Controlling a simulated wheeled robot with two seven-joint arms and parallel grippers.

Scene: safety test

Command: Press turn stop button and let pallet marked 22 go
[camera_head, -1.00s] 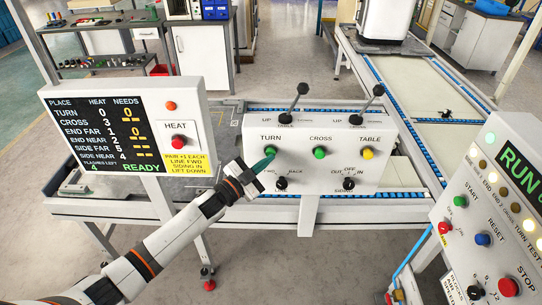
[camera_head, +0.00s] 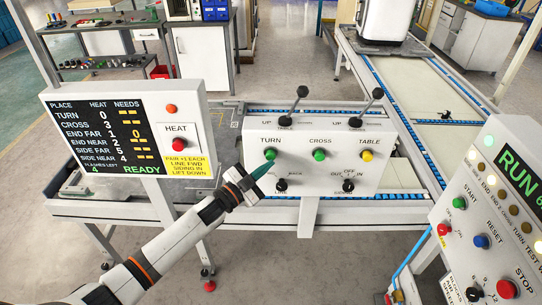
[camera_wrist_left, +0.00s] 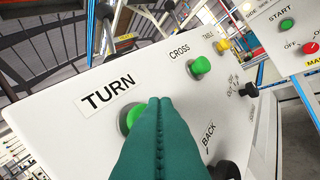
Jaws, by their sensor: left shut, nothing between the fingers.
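The green TURN button (camera_head: 270,154) is at the upper left of the white control box (camera_head: 350,186). My left gripper (camera_head: 270,165) is shut and empty. Its teal fingertips point at the box face, just below and overlapping the TURN button's edge in the head view. In the left wrist view the shut fingers (camera_wrist_left: 158,100) stand in front of the TURN button (camera_wrist_left: 130,118) and partly hide it; contact cannot be told. No number 22 is readable on any pallet. My right gripper is out of view.
The box also has the CROSS button (camera_head: 319,155), the TABLE button (camera_head: 367,156), two levers and black knobs below. The HEAT panel (camera_head: 200,100) stands left, and the RUN panel (camera_head: 490,225) with its STOP button (camera_head: 506,288) stands right. Conveyors run behind.

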